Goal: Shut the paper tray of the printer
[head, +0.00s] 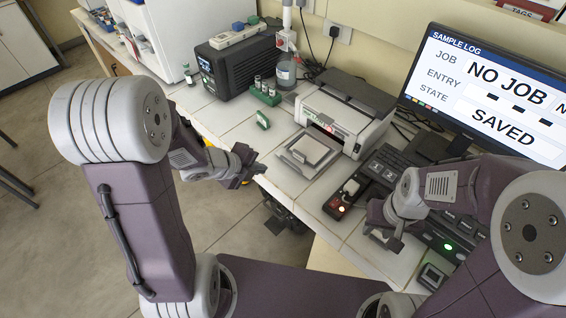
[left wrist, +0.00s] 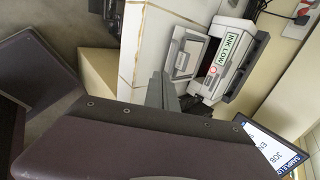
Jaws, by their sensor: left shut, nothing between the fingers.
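The white and grey printer (head: 352,112) stands on the bench right of the middle in the head view. Its paper tray (head: 291,160) sticks out of its front toward the bench edge, with a pale sheet or stack on it. In the left wrist view the printer (left wrist: 256,58) bears a label reading INK LOW, and the extended tray (left wrist: 180,70) shows beside it. My left gripper (head: 258,168) is shut and empty, left of the tray near the bench edge, apart from it. My right gripper (head: 383,236) is over the bench front, right of the tray; its fingers are unclear.
A red-lit switch box (head: 343,204) and a keyboard (head: 385,168) lie right of the tray. A green vial rack (head: 265,95), a bottle (head: 285,72) and a black device (head: 240,66) stand behind left. A monitor (head: 490,85) reads NO JOB, SAVED.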

